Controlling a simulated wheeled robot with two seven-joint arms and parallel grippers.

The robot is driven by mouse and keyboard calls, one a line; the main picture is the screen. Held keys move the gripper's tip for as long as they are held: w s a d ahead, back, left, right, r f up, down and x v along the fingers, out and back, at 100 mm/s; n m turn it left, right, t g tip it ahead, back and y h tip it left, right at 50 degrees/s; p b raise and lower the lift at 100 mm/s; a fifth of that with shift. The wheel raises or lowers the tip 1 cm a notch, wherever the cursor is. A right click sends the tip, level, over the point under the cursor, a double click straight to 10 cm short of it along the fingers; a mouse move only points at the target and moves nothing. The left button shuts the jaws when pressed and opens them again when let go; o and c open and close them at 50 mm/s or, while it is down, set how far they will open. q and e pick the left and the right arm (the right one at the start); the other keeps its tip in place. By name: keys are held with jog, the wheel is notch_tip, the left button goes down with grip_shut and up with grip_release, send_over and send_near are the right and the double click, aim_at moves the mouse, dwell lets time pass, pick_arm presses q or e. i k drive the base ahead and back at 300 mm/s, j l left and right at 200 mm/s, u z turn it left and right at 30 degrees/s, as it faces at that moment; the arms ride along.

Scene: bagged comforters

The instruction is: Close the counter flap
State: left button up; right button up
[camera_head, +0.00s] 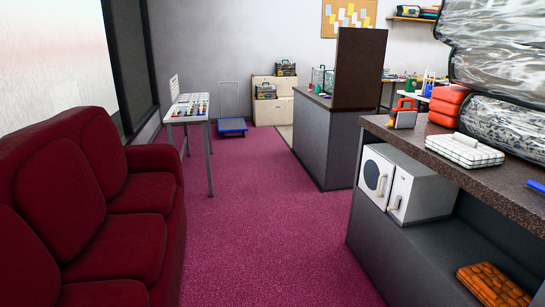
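The counter flap looks to be the dark brown panel (360,68), which stands upright at the right end of the far counter (325,138). A gap of floor lies between that far counter and the near counter (490,180) on the right; part of the gap is hidden behind the near counter. The panel's hinge and any handle are too small to tell. Neither of my grippers is in view.
A dark red sofa (110,215) lines the left side. A white table (188,108) with small items and a blue platform cart (231,126) stand beyond it. Bagged comforters (495,65), red folded cloth (447,105) and a white microwave (405,185) are at right. The purple carpet (255,220) is clear.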

aim_at(360, 52)
jog(key=i+j, duration=0.1)
jog(key=i, duration=5.6)
jog(key=i+j+z, duration=0.2)
jog(key=i+z, duration=0.25)
jog(key=i+j+z, duration=1.15)
jog(key=j+z, duration=0.2)
jog(key=i+j+z, duration=0.15)
jog(key=j+z, duration=0.3)
jog(key=i+j+z, duration=0.1)
jog(key=j+z, duration=0.3)
jog(key=j, duration=0.3)
jog(key=j+z, duration=0.45)
jog(key=j, duration=0.15)
